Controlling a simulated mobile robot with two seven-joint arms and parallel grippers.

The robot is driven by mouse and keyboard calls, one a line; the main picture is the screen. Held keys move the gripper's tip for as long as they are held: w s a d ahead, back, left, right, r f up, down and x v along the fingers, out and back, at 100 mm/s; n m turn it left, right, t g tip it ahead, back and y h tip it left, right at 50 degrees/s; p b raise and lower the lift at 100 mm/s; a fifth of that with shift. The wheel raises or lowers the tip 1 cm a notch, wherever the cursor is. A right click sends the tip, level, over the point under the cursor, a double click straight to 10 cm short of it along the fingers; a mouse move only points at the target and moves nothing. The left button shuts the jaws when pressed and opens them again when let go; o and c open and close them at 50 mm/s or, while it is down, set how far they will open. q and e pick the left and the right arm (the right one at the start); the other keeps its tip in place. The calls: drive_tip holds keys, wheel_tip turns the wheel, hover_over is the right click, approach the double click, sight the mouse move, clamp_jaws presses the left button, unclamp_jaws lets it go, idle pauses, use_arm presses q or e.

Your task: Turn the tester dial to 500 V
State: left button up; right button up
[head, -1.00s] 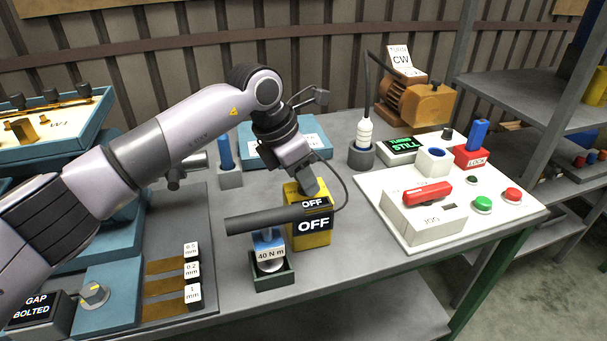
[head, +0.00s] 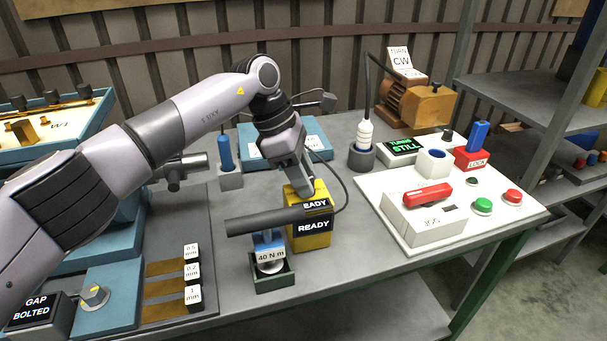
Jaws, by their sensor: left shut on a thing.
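The tester is a yellow box (head: 312,241) with black displays (head: 314,226) that read READY; the upper one is partly covered. It stands near the middle of the table. My left gripper (head: 304,190) reaches down onto its top and is shut on the tester dial. The dial itself is hidden by the fingers, so I cannot see its pointer or a 500 V mark. My right gripper is not in view.
A dark bar (head: 262,220) lies across the tester's front left, above the holder marked 40 N m (head: 271,275). A dark cable (head: 344,182) curves past the tester's right. A white control panel (head: 420,238) stands to the right.

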use_arm(q)
drive_tip(key=shift+m, duration=0.6)
drive_tip(key=o, duration=1)
drive_tip(key=shift+o, duration=0.2)
drive_tip(key=v, duration=0.7)
drive_tip(key=shift+w, duration=0.15)
drive_tip(key=shift+r, duration=0.1)
